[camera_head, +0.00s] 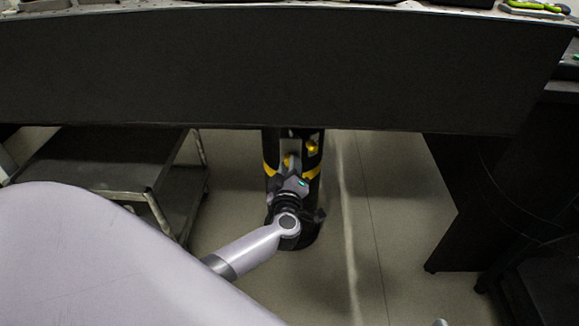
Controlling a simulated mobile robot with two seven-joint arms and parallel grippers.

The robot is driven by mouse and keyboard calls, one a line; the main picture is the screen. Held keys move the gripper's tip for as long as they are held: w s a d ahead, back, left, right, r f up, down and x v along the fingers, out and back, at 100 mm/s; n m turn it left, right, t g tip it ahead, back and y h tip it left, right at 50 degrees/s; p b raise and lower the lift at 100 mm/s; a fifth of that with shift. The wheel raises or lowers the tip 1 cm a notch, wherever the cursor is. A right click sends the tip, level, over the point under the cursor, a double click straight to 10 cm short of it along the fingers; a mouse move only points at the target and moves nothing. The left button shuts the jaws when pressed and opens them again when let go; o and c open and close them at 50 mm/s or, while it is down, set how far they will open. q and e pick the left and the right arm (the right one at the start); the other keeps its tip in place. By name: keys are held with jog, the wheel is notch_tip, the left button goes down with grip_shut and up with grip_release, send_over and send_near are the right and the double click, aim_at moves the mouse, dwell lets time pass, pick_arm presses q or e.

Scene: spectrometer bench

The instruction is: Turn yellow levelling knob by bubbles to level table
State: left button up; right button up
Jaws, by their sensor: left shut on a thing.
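A black table leg (272,150) with a yellow band (269,169) stands under the table (290,70). A small yellow part (312,146) shows on the upper right of the leg. My left gripper (289,162) reaches up the front of the leg, just below the table's lower edge. It is shut on what looks like a yellow knob, mostly hidden by the fingers. No bubble level can be made out. My right gripper is not in view.
A dark two-level cart (110,160) with metal rails stands left of the leg. A dark cabinet or stand (470,200) is at right. The light floor (380,250) between leg and cabinet is free. Green-handled tools (535,6) lie on the table top at upper right.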

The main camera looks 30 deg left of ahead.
pick_arm(q)
jog(key=shift+d+m+p, duration=0.1)
jog(key=shift+m+p, duration=5.35)
jog(key=shift+m, duration=0.45)
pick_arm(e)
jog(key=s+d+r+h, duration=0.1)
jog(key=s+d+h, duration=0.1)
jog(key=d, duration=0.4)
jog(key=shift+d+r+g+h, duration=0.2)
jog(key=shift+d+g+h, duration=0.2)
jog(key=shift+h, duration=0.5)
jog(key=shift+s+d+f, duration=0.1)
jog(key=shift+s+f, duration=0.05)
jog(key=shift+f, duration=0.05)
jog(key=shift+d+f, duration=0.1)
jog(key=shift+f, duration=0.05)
pick_arm(q)
jog(key=o, duration=0.9)
jog(key=shift+o, duration=0.7)
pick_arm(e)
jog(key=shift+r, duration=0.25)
